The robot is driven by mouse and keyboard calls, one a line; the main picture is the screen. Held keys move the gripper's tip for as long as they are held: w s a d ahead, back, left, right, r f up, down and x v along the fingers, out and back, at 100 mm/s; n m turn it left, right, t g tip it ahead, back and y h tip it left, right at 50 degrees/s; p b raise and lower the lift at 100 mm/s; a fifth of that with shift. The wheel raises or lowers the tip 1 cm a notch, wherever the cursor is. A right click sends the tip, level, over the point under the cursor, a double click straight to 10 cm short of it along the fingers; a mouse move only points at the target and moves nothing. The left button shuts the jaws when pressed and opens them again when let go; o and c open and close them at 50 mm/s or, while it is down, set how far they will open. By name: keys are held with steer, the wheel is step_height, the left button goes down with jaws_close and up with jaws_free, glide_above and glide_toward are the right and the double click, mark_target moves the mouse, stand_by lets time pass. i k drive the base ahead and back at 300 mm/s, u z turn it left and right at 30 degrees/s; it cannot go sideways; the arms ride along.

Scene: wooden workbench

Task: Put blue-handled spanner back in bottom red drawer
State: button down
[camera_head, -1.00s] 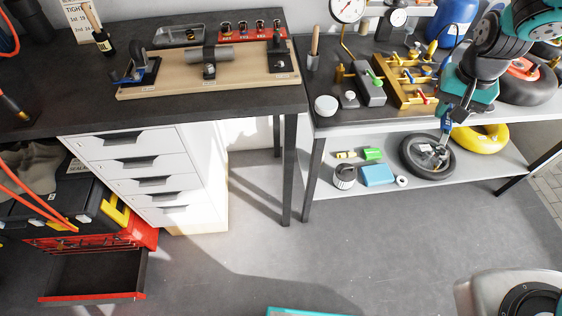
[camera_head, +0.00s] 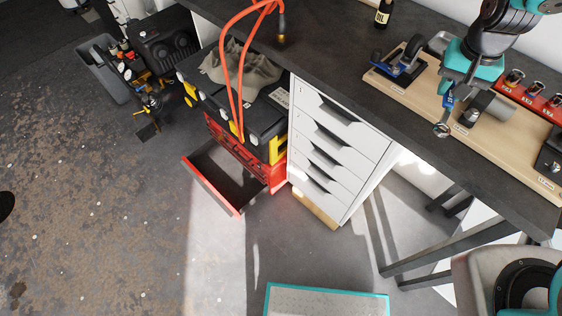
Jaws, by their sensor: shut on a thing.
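My gripper (camera_head: 451,92) is at the upper right, above the wooden board on the bench. It is shut on the blue-handled spanner (camera_head: 443,128), which hangs down with its silver ring end lowest. The bottom red drawer (camera_head: 212,185) is pulled open near the floor, left of the white cabinet. Its dark inside looks empty. The red tool chest (camera_head: 243,150) holding it stands beneath a black and yellow toolbox. My gripper is well to the right of the drawer and higher than it.
Orange hoses (camera_head: 235,70) hang in front of the black toolbox (camera_head: 262,115). A grey tool bin (camera_head: 105,75) is at the back left. Floor left of the open drawer is clear.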

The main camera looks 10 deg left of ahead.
mark_target(222, 181)
steer(key=u, duration=0.85)
steer(key=i, duration=0.9)
steer(key=u, duration=0.75)
steer(key=i, duration=0.55)
steer(key=u, duration=0.05)
